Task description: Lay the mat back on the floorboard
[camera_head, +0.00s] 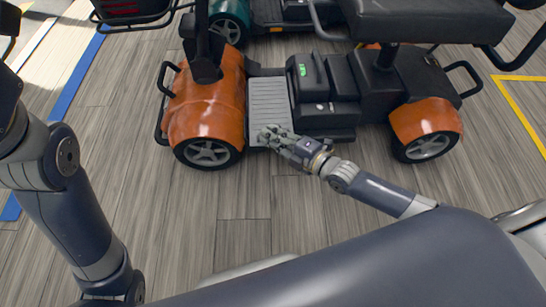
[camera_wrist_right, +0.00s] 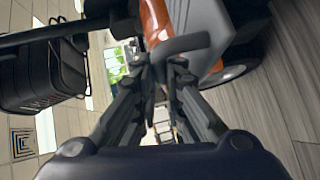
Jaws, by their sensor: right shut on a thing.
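The grey ribbed mat (camera_head: 270,98) shows in the head view over the floorboard of the orange scooter, between its front fender and the black seat base. It looks nearly flat there; I cannot tell whether it fully touches the floorboard, which it mostly hides. My right gripper (camera_head: 274,136) is at the mat's near edge, shut on it. In the right wrist view my gripper (camera_wrist_right: 172,66) has its fingers closed around a dark grey strip (camera_wrist_right: 182,44), with a lighter grey panel behind. My left arm shows at the left, but its gripper is out of the picture.
The orange front fender (camera_head: 206,100) and front wheel (camera_head: 208,153) stand left of the mat. The black seat base (camera_head: 325,85) and rear wheel (camera_head: 427,146) are to the right. Another scooter (camera_head: 230,22) stands behind. The wooden floor (camera_head: 245,205) in front is clear.

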